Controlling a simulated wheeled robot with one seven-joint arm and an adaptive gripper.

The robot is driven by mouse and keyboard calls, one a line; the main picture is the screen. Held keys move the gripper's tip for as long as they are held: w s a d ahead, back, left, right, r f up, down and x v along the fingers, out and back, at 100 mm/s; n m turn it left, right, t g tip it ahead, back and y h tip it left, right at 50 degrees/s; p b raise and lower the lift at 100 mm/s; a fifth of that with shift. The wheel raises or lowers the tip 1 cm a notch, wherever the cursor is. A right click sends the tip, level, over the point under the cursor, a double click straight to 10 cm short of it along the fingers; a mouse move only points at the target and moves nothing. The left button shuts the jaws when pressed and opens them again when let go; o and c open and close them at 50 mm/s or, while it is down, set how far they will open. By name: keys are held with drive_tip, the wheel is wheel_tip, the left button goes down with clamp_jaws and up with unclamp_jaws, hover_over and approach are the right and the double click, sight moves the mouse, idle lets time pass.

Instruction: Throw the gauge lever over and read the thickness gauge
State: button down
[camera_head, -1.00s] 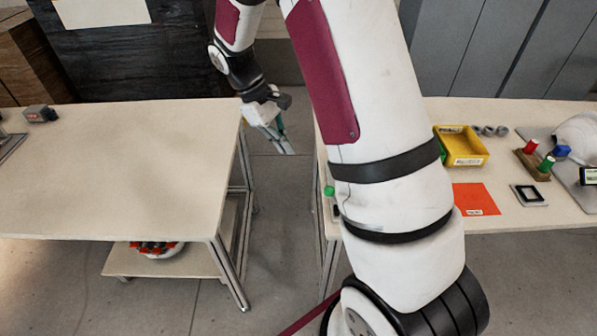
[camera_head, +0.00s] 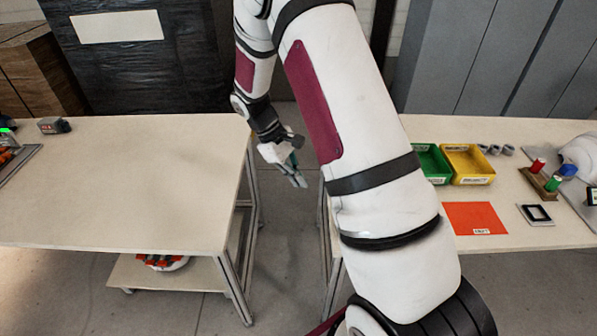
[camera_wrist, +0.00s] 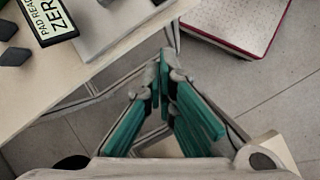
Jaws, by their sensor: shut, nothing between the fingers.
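My gripper (camera_head: 297,181) hangs in the gap between the two tables, over the floor, apart from everything. Its teal-padded fingers are shut and empty; they also show in the wrist view (camera_wrist: 168,82). A display panel (camera_wrist: 50,20) reading "PAD REA…" and "ZERO", cut off by the frame, stands at the upper left of the wrist view beside a grey plate (camera_wrist: 118,22). A small labelled device (camera_head: 592,195) is cut off at the right edge of the head view. I cannot make out the gauge lever or tell which device is the thickness gauge.
The left table (camera_head: 130,190) is mostly bare, with a small grey-and-red box (camera_head: 54,126) at its back. The right table (camera_head: 400,262) holds a green bin (camera_head: 432,163), a yellow bin (camera_head: 468,166), an orange sheet (camera_head: 475,218) and a white shell (camera_head: 580,155).

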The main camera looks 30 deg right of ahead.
drive_tip(key=s+d+f+p, duration=0.2)
drive_tip(key=s+d+f, duration=0.1)
drive_tip(key=s+f, duration=0.1)
drive_tip(key=shift+s+f+p, duration=0.15)
drive_tip(key=shift+s+p, duration=0.2)
drive_tip(key=shift+s, duration=0.5)
drive_tip(key=shift+d, duration=0.1)
drive_tip(key=shift+s+d+r+t+y+p, duration=0.2)
drive_tip(key=shift+r+t+y+p, duration=0.1)
drive_tip(key=shift+y+p, duration=0.1)
